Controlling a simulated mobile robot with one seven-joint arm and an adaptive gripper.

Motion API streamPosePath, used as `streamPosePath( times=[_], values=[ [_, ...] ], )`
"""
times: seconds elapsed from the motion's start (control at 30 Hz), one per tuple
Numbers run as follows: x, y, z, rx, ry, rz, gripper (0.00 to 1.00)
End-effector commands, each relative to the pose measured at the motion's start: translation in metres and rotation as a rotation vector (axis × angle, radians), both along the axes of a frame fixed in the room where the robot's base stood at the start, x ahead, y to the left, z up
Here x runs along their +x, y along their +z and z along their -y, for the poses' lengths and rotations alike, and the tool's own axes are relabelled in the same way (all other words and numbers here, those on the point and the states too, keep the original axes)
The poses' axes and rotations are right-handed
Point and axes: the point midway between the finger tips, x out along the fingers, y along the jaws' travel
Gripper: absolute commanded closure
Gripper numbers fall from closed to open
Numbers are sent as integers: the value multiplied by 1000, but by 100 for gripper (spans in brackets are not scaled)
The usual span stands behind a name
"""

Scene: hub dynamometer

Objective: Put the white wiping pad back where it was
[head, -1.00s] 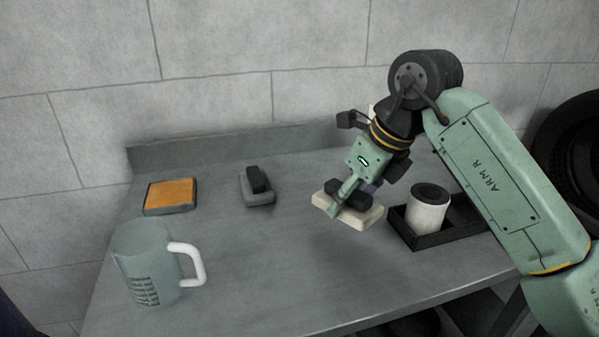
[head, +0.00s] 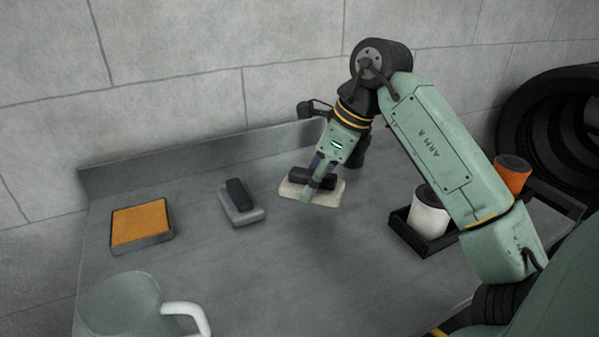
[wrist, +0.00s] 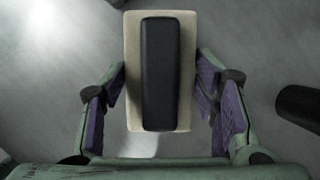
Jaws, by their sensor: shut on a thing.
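The white wiping pad (head: 328,193) is a pale cream block with a black handle (head: 300,179) on top. My gripper (head: 313,187) is shut on it and holds it level over the middle of the grey bench, with a shadow beneath it. In the wrist view the pad (wrist: 133,70) lies between the purple-lined fingers of my gripper (wrist: 160,95), black handle up. The fingers are at its two long sides. How high it hangs above the bench is hard to tell.
A grey pad (head: 243,215) with a black handle lies to the left. An orange-topped block (head: 140,224) lies farther left, with a mug (head: 120,308) in front. A black tray (head: 440,246) at right holds a white cylinder (head: 429,216). An orange cylinder (head: 513,174) stands behind.

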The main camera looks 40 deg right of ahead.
Motion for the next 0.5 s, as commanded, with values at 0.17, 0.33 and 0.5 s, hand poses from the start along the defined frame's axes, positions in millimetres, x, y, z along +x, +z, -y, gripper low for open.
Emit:
streamPosePath(
  times=[0.17, 0.33, 0.5],
  values=[
    [39, -1, 11, 2, 1, -1, 72],
    [55, -4, 16, 1, -2, 0, 72],
    [68, -5, 20, 0, -1, 0, 72]
  ],
)
